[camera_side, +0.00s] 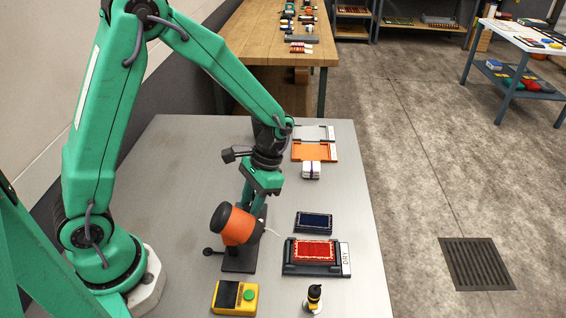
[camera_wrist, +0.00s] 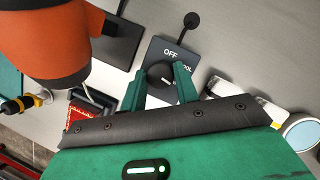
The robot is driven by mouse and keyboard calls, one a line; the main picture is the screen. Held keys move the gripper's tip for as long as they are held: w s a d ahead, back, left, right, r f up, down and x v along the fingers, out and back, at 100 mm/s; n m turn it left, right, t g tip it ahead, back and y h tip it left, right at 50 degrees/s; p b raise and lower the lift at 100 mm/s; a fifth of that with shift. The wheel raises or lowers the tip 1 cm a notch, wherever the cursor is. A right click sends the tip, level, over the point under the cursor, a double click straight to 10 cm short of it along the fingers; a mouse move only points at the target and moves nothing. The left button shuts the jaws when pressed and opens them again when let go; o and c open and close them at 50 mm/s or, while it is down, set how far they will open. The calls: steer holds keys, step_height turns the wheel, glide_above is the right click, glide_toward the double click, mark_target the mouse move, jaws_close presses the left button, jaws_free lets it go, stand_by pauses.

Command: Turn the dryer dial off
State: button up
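The dryer dial (camera_wrist: 160,76) is a round black knob on a dark plate (camera_wrist: 176,48) marked "OFF", with a second word partly covered. In the wrist view, my gripper (camera_wrist: 160,68) has its two green fingers apart, one on each side of the knob. I cannot tell whether they touch it. The dial's pointer direction is not clear. The orange and black dryer (camera_side: 238,226) sits on a dark stand (camera_side: 239,263); it fills the upper left of the wrist view (camera_wrist: 45,35). In the side view my gripper (camera_side: 254,205) is low behind the dryer, which hides its fingertips and the dial.
A red rug piece (camera_side: 313,251) lies on a dark tray labelled "DRY", with a blue one (camera_side: 314,221) behind it. A yellow box (camera_side: 235,297) and a small yellow-black bottle (camera_side: 314,297) stand in front. Orange and grey trays (camera_side: 314,152) lie behind. The table's left-back area is clear.

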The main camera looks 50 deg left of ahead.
steer(key=c, duration=0.3)
steer(key=shift+n, duration=0.3)
steer(key=shift+a+n, duration=0.1)
steer(key=shift+n, duration=1.1)
steer(key=o, duration=1)
steer(key=shift+c, duration=0.2)
steer(key=shift+r, duration=0.1)
